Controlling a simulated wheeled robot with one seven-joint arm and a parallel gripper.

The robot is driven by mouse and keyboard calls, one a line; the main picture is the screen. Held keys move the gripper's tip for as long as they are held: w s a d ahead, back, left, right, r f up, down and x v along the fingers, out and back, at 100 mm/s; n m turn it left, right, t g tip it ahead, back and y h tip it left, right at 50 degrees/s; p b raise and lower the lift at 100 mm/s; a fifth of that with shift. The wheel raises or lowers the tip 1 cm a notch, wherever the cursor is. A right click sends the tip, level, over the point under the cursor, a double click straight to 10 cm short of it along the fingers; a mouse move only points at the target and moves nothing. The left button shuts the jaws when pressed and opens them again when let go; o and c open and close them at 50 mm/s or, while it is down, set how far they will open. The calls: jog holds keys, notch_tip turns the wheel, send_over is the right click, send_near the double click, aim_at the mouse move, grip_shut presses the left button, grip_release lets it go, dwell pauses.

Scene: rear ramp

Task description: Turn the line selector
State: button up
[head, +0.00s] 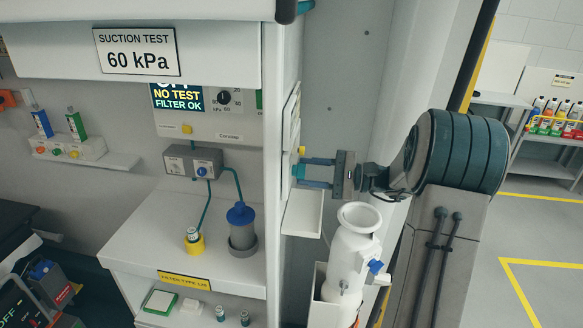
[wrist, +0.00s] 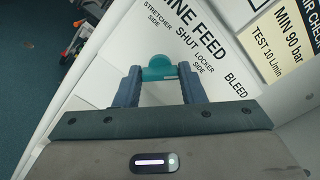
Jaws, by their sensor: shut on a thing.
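The line selector is a teal handle (wrist: 158,70) on a white panel (wrist: 215,40) lettered "FEED", with "STRETCHER SIDE", "SHUT", "LOCKER SIDE" and "BLEED". My gripper (wrist: 160,76) is shut on the handle, one finger on each side of it. The handle's pointing end and exact setting are hard to read. In the head view my gripper (head: 305,173) reaches left to the panel, which is seen edge-on, and a bit of the teal handle (head: 297,171) shows at its fingertips.
A yellow knob (head: 302,151) sits just above the handle. A white cylinder (head: 356,250) stands below my arm. A white cabinet with a suction unit (head: 193,162) and jar (head: 242,230) is to the left. Open floor lies to the right.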

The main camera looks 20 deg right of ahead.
jog(key=shift+m, duration=0.4)
jog(key=o, duration=1)
jog(key=shift+s, duration=0.1)
jog(key=b+v, duration=0.3)
jog(key=v, duration=1)
jog(key=shift+s+d, duration=0.2)
jog(key=shift+d, duration=0.05)
